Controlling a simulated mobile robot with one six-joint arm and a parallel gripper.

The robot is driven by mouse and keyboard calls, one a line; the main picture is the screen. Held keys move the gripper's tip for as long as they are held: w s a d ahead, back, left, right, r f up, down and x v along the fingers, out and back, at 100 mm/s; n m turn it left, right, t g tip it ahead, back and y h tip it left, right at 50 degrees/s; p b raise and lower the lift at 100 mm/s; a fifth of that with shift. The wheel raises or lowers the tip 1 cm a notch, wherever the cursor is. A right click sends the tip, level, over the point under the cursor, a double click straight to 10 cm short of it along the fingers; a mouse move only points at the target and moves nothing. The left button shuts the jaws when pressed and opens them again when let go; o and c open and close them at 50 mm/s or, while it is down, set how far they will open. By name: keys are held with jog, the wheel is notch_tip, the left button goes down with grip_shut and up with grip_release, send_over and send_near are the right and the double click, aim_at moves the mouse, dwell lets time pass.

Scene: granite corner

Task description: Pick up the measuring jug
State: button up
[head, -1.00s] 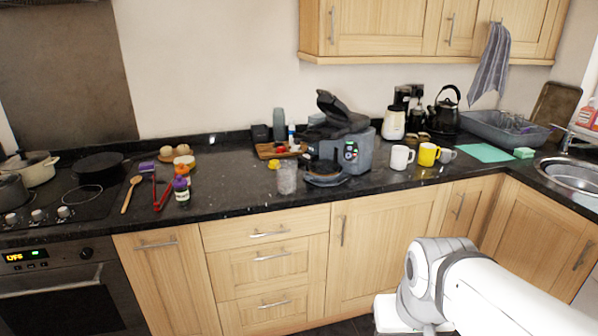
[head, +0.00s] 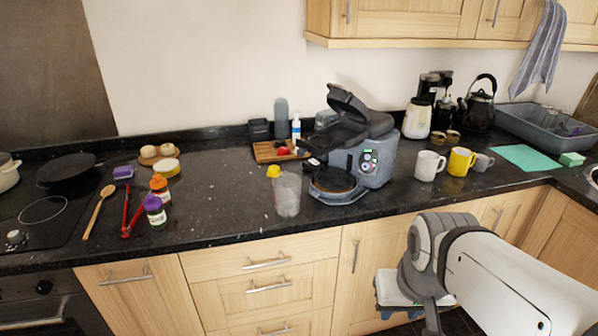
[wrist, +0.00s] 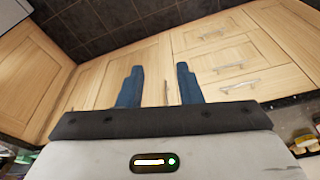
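The measuring jug (head: 288,194) looks clear and stands upright near the counter's front edge, just left of the grey waffle-maker-like appliance. It does not show clearly in the wrist view. My arm is at the lower right of the head view, below the counter, well apart from the jug. In the wrist view my gripper (wrist: 159,85) has two blue fingers spread apart with nothing between them. The cabinet fronts and dark floor tiles lie beyond them.
The grey appliance (head: 362,153) with its raised lid stands close to the jug's right. A yellow object (head: 273,171) sits just behind the jug. White (head: 428,166) and yellow mugs (head: 461,161) stand right. Counter left of the jug is clear.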

jog(key=shift+a, duration=0.1)
jog(key=w+a+f+n+t+b, duration=0.15)
jog(key=w+f+t, duration=0.25)
jog(key=w, duration=1)
jog(key=n+t+y+b, duration=0.1)
jog(key=n+t+y, duration=0.3)
jog(key=t+y, duration=0.5)
send_near(295, 217)
jog(key=x, duration=0.3)
jog(key=p+x, duration=0.2)
jog(key=x, duration=0.5)
jog(key=shift+w+a, duration=0.2)
jog(key=shift+w, duration=0.1)
grip_shut()
